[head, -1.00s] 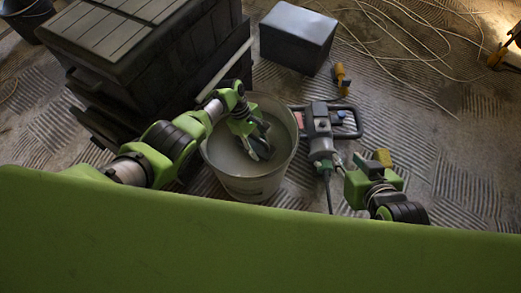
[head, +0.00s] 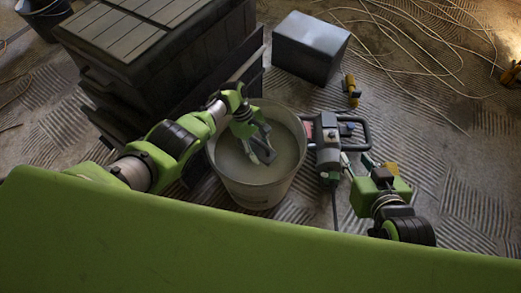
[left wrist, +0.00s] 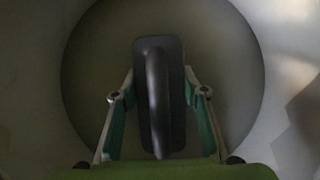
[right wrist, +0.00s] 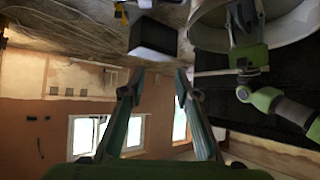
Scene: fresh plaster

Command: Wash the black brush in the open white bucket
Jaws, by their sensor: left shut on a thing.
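The open white bucket (head: 258,192) stands on the floor beside the dark chest, with a pale grey surface inside. My left gripper (head: 260,150) reaches down into its mouth. In the left wrist view, my left gripper (left wrist: 158,78) is shut on the black brush (left wrist: 158,100), with a finger on each side of its dark block and curved handle. The bucket's inner wall surrounds them; how deep the brush sits is unclear. My right gripper (head: 358,165) is right of the bucket, open and empty in the right wrist view (right wrist: 155,85).
A dark slatted chest (head: 130,40) stands close behind and left of the bucket. A grey mixer-like tool (head: 327,140) with a frame handle lies to its right. A dark box (head: 310,50), a yellow tool (head: 352,90) and loose cables (head: 430,40) lie behind.

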